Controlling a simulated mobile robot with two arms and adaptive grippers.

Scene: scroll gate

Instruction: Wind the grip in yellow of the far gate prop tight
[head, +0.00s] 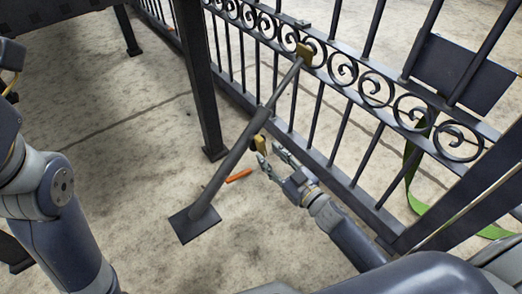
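The gate prop (235,152) is a dark grey pole slanting from a square foot plate (194,223) on the ground up to the scroll gate (345,73). A yellow-brown bracket (304,54) joins its top to the gate's scroll band. The yellow grip (259,144) sits on the right side of the pole, about midway up. My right gripper (273,159) is just below and right of the yellow grip, with its fingers apart and nothing seen between them. Whether a fingertip touches the grip is unclear. My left arm shows at the left edge; its gripper is out of view.
An orange object (239,175) lies on the concrete behind the prop. A dark post (198,85) stands left of the pole. A green strap (411,181) hangs at the gate's right end, near a dark panel (459,76).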

